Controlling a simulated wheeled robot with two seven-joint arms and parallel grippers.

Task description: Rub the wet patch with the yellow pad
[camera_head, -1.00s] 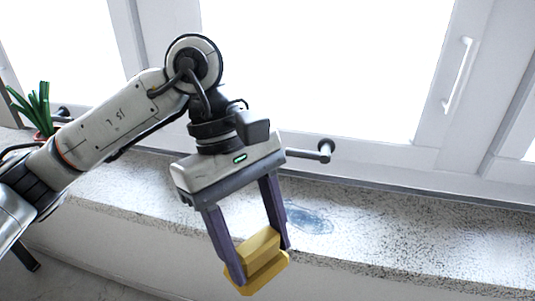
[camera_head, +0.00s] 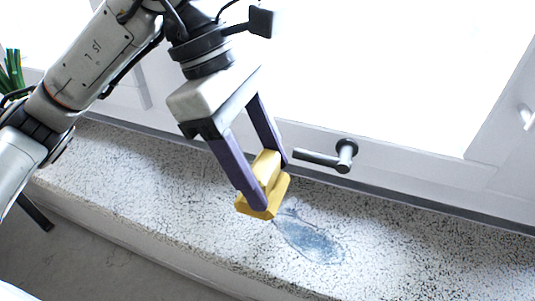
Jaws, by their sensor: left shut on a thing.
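The yellow pad (camera_head: 263,188) is held between the two purple fingers of my left gripper (camera_head: 276,184). The gripper is shut on it, and the pad is tilted. The wet patch (camera_head: 310,241) is a bluish, shiny oval on the speckled sill, just right of and below the pad in the head view. The pad's lower edge appears by the patch's upper left end; I cannot tell whether it touches the sill. My right gripper is not in view.
The speckled stone sill (camera_head: 400,240) runs along the window, with free room on both sides of the patch. A dark window handle (camera_head: 335,157) juts out close behind the gripper. A green plant (camera_head: 13,72) stands at the far left.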

